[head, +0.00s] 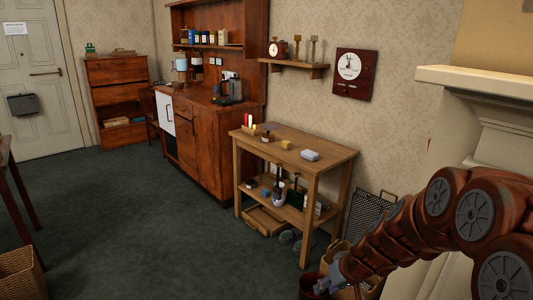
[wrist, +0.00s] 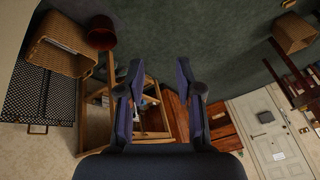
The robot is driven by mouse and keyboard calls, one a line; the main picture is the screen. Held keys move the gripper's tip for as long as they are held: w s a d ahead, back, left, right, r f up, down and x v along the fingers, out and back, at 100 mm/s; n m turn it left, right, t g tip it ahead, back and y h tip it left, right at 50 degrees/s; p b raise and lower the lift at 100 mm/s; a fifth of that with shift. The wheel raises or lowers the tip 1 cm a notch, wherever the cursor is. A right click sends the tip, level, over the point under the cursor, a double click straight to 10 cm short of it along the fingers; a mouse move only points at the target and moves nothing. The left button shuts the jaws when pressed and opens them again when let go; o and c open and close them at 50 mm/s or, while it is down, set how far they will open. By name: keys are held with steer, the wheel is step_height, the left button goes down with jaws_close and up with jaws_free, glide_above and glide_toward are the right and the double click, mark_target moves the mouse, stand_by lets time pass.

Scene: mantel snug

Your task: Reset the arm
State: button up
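My arm (head: 405,228) reaches in from the right edge of the head view and slopes down to the left, in front of the pale mantel. In the wrist view my gripper (wrist: 160,68) shows two dark blue fingers spread wide apart. Nothing is between them but the floor and furniture beyond. The wrist view is tilted, with the room appearing upside down.
A wooden table (head: 320,148) with small items stands left of my arm. A dark red bin (head: 313,286), a wicker basket (wrist: 60,50) and a black mesh screen (wrist: 40,95) are close by. The mantel (head: 485,85) is at the right. Green carpet (head: 130,215) is open at left.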

steer(key=s+d+r+m+g+h+p, duration=0.1)
steer(key=s+d+r+g+p, duration=0.1)
steer(key=s+r+p, duration=0.5)
steer(key=s+d+r+m+g+h+p, duration=0.1)
steer(key=s+r+p, duration=0.6)
steer(key=s+r, duration=1)
steer(key=s+g+h, duration=0.1)
steer(key=s+g, duration=0.1)
steer(key=s, duration=0.5)
steer(key=shift+d+r+g, duration=0.15)
steer(key=shift+d+g, duration=0.15)
steer(key=shift+d, duration=0.05)
